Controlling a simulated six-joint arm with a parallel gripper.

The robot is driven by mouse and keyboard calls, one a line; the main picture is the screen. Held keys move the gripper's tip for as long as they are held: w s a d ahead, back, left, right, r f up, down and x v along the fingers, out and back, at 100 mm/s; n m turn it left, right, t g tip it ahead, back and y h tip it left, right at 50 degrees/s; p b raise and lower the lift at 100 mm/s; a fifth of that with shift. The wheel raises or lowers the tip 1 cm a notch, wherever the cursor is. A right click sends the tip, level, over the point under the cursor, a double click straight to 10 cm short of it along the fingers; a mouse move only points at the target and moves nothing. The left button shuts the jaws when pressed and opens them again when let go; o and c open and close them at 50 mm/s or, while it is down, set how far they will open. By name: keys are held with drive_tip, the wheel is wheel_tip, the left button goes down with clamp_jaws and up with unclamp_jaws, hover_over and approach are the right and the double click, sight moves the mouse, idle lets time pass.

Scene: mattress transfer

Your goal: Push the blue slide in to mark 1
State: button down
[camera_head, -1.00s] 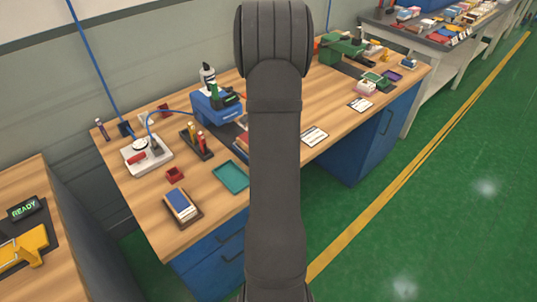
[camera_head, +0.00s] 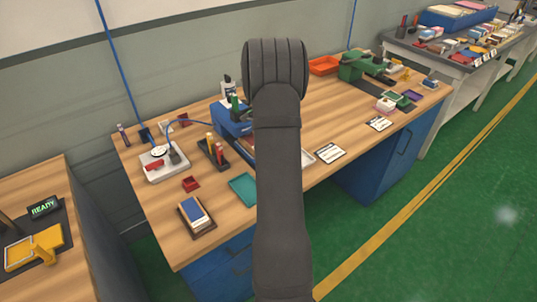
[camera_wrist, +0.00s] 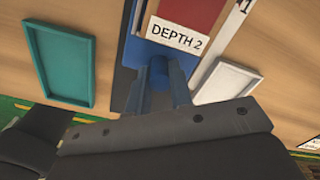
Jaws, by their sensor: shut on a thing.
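In the wrist view, my gripper (camera_wrist: 159,88) is shut on a round blue knob (camera_wrist: 159,68) at the near end of the blue slide. A blue strip of the slide or its fixture (camera_wrist: 137,48) shows left of the knob. A white label (camera_wrist: 180,35) reading "DEPTH 2" lies just beyond the knob, in front of a red block (camera_wrist: 188,10). A white scale strip with mark 1 (camera_wrist: 244,8) is at the upper right. The slide's far end is out of frame. In the head view, my arm hides the gripper and most of this fixture.
A teal tray (camera_wrist: 62,65) lies left of my gripper and a white tray (camera_wrist: 226,72) close on its right. In the head view, a book on a stand (camera_head: 195,215), a red box (camera_head: 190,184) and a pen holder (camera_head: 213,153) stand on the wooden bench.

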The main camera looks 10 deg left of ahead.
drive_tip(key=c, duration=1.3)
unclamp_jaws()
drive_tip(key=shift+r, duration=0.1)
wheel_tip(320, 180, up, 17)
drive_tip(key=shift+r, duration=0.15)
wheel_tip(320, 180, down, 18)
drive_tip(key=shift+r, duration=0.2)
